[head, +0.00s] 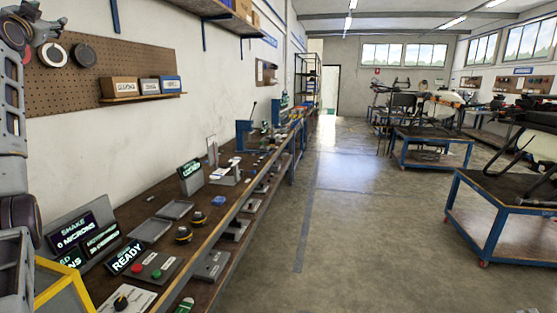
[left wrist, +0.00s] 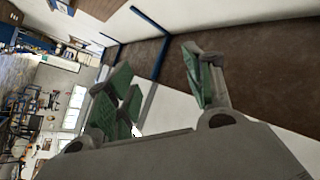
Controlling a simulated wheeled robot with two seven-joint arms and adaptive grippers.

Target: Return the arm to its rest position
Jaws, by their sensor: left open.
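My left arm runs up the left edge of the head view, close to the camera. My left gripper (left wrist: 160,82) shows clearly in the left wrist view, with its green-padded fingers spread apart and nothing between them. In the head view only a grey part of it (head: 40,30) seems to show at the upper left corner, in front of the pegboard wall and above the bench. It touches nothing that I can see. The left wrist view is turned on its side and takes in the wall and the room behind the fingers. My right gripper is not in view.
A long workbench (head: 150,205) runs along the left wall, with displays (head: 75,232), a READY sign (head: 125,256) and a button box (head: 149,268). A pegboard (head: 85,80) and a wall shelf (head: 225,18) are above it. The floor (head: 350,220) to the right is clear; blue-framed carts (head: 430,150) stand beyond.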

